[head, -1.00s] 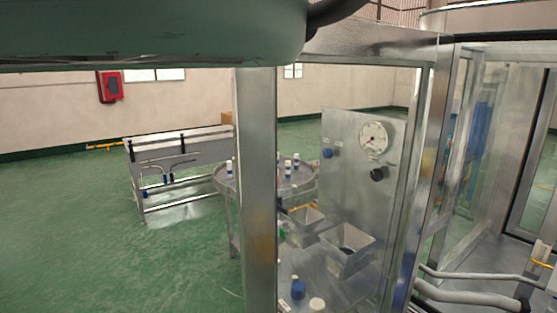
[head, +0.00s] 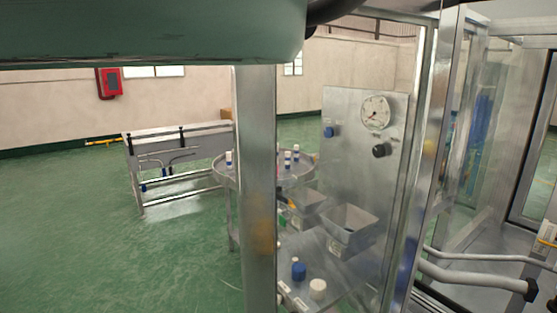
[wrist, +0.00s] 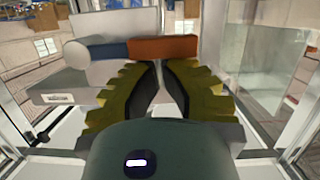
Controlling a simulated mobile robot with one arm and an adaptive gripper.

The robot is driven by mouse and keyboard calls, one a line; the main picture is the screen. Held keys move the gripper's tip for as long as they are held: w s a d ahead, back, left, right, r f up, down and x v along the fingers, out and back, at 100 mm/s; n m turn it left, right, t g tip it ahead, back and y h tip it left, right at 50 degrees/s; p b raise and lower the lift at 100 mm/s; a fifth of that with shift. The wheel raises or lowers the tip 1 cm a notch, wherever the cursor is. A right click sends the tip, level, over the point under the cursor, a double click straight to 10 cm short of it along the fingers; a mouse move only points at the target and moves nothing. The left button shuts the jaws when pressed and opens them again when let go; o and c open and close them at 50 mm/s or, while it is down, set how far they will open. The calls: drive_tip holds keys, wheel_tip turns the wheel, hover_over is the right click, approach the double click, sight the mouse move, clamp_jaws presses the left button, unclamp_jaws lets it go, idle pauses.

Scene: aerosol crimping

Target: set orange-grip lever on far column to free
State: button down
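In the wrist view a lever with an orange grip (wrist: 163,48) lies crosswise just beyond my fingertips, with a blue section (wrist: 110,50) and a pale round end beside it on the left. My gripper (wrist: 159,72) has yellow ridged pads with dark inner faces. Its fingertips are close together with only a thin gap and nothing visible between them. The tips are right by the lower edge of the orange grip; I cannot tell whether they touch it. The head view does not clearly show the lever or my gripper.
In the head view a metal post (head: 257,180) and clear panes stand close in front. Behind them are a gauge panel (head: 350,180), a grey bin (head: 346,228) and a round table (head: 228,180) with small bottles. Grey bent bars (head: 470,282) lie at lower right. Green floor at left is clear.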

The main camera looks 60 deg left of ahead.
drive_tip(key=shift+a+f+n+h+b, duration=0.2)
drive_tip(key=shift+f+b, duration=0.15)
drive_tip(key=shift+b, duration=1.15)
drive_tip(key=shift+a+f+n+h+b, duration=0.1)
drive_tip(key=shift+f+n+b, duration=0.15)
drive_tip(key=shift+b, duration=1.25)
drive_tip(key=b, duration=0.2)
drive_tip(key=shift+f+n+b, duration=0.25)
drive_tip(key=shift+f+b, duration=0.05)
drive_tip(key=shift+f, duration=0.05)
drive_tip(key=b, duration=0.3)
drive_tip(key=shift+f+n+h, duration=0.2)
drive_tip(key=shift+n+h, duration=0.1)
drive_tip(key=shift+n, duration=0.1)
drive_tip(key=f+n+b, duration=0.1)
drive_tip(key=b, duration=0.2)
drive_tip(key=f+n+h+b, duration=0.1)
drive_tip(key=f+n+b, duration=0.1)
drive_tip(key=b, duration=0.2)
drive_tip(key=d+f+n+h+b, duration=0.1)
drive_tip(key=n+b, duration=0.1)
drive_tip(key=b, duration=0.2)
drive_tip(key=shift+d+f+t, duration=0.1)
drive_tip(key=shift+f+t, duration=0.1)
drive_tip(key=shift+t, duration=0.2)
drive_tip(key=shift+d+f+b, duration=0.1)
drive_tip(key=shift+b, duration=0.3)
drive_tip(key=shift+s, duration=0.1)
